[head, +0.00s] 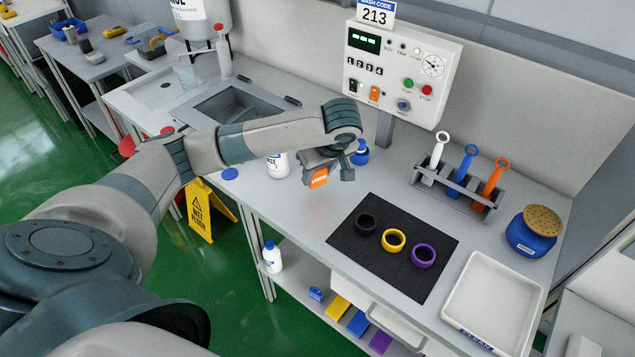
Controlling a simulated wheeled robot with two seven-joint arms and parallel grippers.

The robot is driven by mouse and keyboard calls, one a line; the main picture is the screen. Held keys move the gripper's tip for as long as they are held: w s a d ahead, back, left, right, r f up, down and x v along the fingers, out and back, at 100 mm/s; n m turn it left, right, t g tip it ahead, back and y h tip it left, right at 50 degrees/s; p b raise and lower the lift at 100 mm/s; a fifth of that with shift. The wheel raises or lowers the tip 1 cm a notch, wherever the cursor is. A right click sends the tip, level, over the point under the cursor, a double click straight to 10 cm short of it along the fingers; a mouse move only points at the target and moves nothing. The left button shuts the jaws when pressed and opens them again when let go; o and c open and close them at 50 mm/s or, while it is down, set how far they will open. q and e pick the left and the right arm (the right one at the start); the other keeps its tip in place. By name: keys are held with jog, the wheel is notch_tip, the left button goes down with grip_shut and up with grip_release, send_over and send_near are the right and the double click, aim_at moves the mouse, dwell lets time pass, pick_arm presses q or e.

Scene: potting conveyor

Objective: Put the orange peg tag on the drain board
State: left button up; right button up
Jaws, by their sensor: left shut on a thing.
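My left gripper (325,170) reaches over the worktop from the left and points down. It is shut on the orange peg tag (318,178), a small orange piece with white lettering that I cannot read surely. The tag is held above the worktop, left of the black mat. The fingers partly hide it. A pale surface with a drain hole (165,87) lies left of the sink (232,108); I cannot tell whether it is the drain board. My right gripper is not in view.
The black mat (350,249) bears black, yellow and purple rings. A rack (468,194) holds white, blue and orange tools. A white tray (470,325) and a blue pot (532,232) stand at the right. White (277,165) and blue (360,153) bottles stand near the gripper.

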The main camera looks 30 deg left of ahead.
aim_at(319, 180)
pick_arm(q)
notch_tip(319, 180, down, 3)
jog(key=shift+r+p, duration=0.1)
jog(key=shift+p, duration=0.45)
jog(key=shift+f, duration=0.45)
jog(key=shift+f, duration=0.15)
jog(key=o, duration=1.3)
